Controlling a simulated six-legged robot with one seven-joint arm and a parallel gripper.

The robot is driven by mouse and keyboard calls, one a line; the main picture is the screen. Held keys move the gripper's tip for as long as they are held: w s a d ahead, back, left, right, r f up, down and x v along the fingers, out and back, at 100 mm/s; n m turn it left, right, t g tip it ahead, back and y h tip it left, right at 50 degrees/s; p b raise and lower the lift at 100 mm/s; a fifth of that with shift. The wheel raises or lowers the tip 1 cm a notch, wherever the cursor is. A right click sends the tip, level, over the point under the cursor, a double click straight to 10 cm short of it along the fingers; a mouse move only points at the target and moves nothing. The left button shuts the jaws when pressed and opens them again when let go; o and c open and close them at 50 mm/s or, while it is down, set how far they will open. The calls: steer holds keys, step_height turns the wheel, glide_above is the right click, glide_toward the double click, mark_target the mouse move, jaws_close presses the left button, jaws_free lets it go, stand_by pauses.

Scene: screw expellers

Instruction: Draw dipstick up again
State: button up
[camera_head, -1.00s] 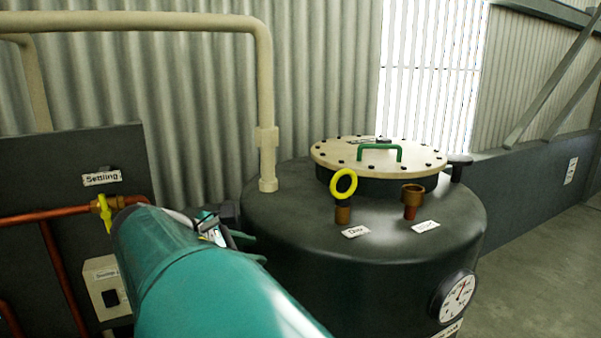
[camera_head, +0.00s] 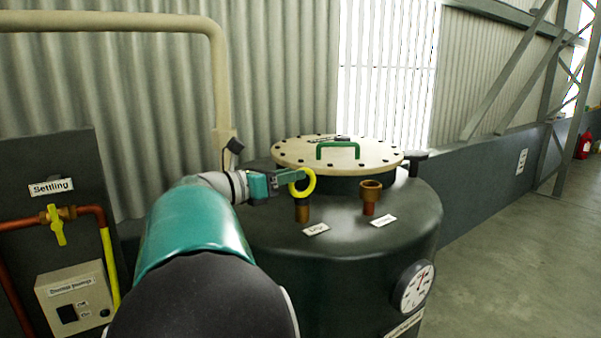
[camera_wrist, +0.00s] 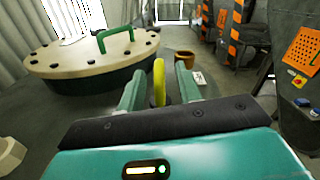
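The dipstick's yellow ring handle (camera_head: 312,183) stands upright above a brown fitting (camera_head: 302,212) on top of the dark tank (camera_head: 345,255). The rod below the ring is hidden inside the fitting. My gripper (camera_head: 287,178) is at the ring's left side, pointing right, at ring height. In the wrist view the yellow ring (camera_wrist: 159,82) is seen edge-on between the two fingers of my gripper (camera_wrist: 159,84). A gap shows on both sides of the ring, so the fingers are open around it.
A second brown fitting (camera_head: 371,196), open at the top, stands right of the dipstick. Behind is the pale bolted lid (camera_head: 290,152) with a green handle (camera_head: 338,150). A beige pipe (camera_head: 221,90) rises at the left. A round gauge (camera_head: 413,287) sits on the tank's front.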

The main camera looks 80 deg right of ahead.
steer(key=x, duration=0.4)
jaws_close()
